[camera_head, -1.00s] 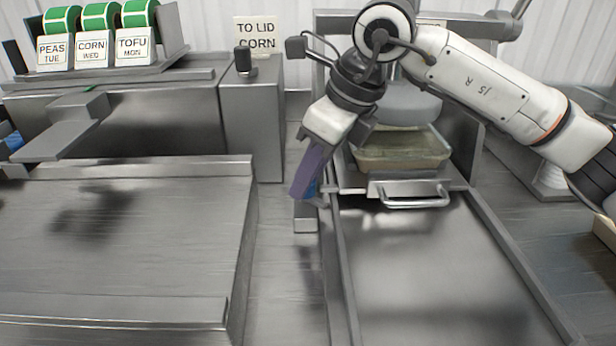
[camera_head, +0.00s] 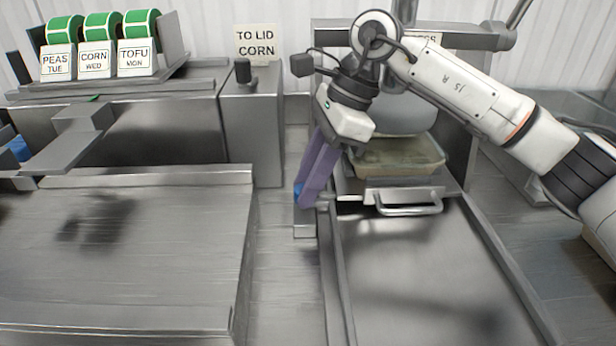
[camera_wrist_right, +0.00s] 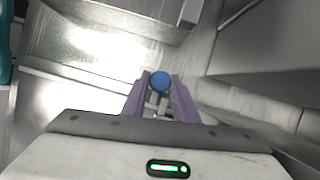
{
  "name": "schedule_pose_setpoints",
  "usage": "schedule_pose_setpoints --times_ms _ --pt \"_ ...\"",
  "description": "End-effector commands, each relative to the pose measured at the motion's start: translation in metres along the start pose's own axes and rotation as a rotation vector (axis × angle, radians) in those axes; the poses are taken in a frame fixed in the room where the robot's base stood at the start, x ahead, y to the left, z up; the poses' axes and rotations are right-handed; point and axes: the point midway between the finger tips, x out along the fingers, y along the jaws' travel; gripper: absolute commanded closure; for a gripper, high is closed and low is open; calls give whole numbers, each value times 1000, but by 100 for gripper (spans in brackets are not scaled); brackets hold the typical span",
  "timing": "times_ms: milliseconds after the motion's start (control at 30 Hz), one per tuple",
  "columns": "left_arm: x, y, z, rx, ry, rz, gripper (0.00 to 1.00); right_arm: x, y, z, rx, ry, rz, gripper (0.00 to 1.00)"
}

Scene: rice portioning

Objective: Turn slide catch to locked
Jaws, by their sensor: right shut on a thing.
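The slide catch shows as a round blue knob (camera_wrist_right: 159,81) between the two purple fingers of my right gripper (camera_wrist_right: 160,92) in the right wrist view. In the head view a sliver of the blue knob (camera_head: 297,190) shows at the left side of the fingertips. My right gripper (camera_head: 304,198) reaches down beside the left rail of the slide (camera_head: 335,262) and is shut on the knob. The fingers hide most of the catch, and I cannot read its position. My left gripper is not in view.
A tray of pale contents (camera_head: 400,160) sits at the back of the slide, behind a front handle (camera_head: 410,209). A steel counter (camera_head: 150,260) stands left across a gap. Label rolls (camera_head: 100,28) and a "TO LID CORN" sign (camera_head: 257,42) are at the back.

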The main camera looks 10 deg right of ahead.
Motion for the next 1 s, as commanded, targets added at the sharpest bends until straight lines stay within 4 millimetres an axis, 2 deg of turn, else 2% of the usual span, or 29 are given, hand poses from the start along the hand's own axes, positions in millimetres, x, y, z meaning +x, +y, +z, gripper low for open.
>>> schedule_pose_setpoints --times_ms 500,533,633,1000 --pt "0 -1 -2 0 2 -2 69 -2 -1 1 -21 -2 3 96" --pt "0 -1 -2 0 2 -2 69 -2 -1 1 -21 -2 3 72" --pt "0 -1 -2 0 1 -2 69 -2 -1 1 -20 -2 3 55" --pt "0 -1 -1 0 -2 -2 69 -5 -1 0 -19 -1 4 55"
